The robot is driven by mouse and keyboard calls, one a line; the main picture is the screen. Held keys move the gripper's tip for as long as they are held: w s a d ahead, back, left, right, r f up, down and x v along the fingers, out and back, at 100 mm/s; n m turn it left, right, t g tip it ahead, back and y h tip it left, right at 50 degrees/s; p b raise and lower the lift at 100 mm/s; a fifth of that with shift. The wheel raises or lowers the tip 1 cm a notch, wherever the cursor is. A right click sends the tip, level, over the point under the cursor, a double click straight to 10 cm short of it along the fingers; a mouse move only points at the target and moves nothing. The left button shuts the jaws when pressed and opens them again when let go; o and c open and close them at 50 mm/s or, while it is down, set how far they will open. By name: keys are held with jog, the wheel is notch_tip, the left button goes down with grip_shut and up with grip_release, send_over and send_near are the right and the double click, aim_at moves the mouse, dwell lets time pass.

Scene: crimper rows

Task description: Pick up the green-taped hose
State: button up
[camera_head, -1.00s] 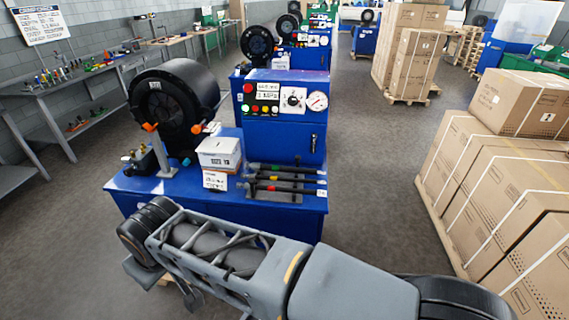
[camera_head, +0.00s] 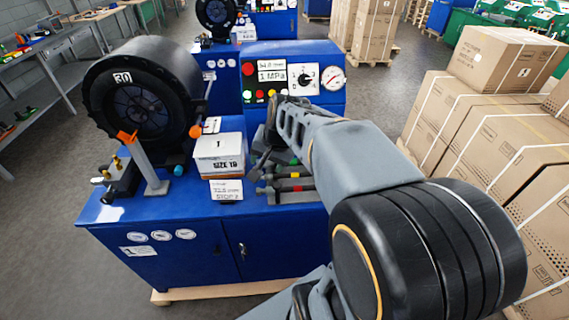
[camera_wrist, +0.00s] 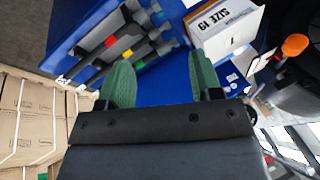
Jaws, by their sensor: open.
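The green-taped hose (camera_wrist: 138,64) lies on a dark rack on the blue bench. It is the nearest of three hoses to my gripper in the wrist view. In the head view its green band (camera_head: 293,162) shows at the back of the row, partly hidden by my arm. The yellow-taped hose (camera_head: 296,175) and red-taped hose (camera_head: 297,188) lie in front of it. My gripper (camera_wrist: 160,80) is open and empty, its two green fingers spread apart above the bench. The hose is not between the fingers; exact height above it I cannot tell.
A white box (camera_head: 219,155) marked SIZE 19 stands left of the hoses, close to one finger in the wrist view. The black crimper (camera_head: 150,105) is farther left. A blue control cabinet (camera_head: 330,95) rises behind. Cardboard boxes (camera_head: 490,135) stand to the right.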

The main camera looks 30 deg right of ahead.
jog(key=w+d+f+m, duration=0.4)
jog(key=w+d+m, duration=0.15)
jog(key=d, duration=0.35)
jog(key=m+t+y+b, duration=0.1)
jog(key=m+b, duration=0.1)
jog(key=m, duration=0.5)
send_near(298, 160)
jog(key=shift+m+t, duration=0.3)
jog(key=shift+m, duration=0.25)
jog(key=shift+s+p+x, duration=0.15)
jog(key=shift+p+x, duration=0.55)
jog(key=shift+x, duration=1.9)
jog(key=shift+s+p+x, duration=0.15)
jog(key=shift+p+x, duration=0.5)
jog(key=shift+x, duration=2)
jog(key=shift+f, duration=0.15)
grip_shut()
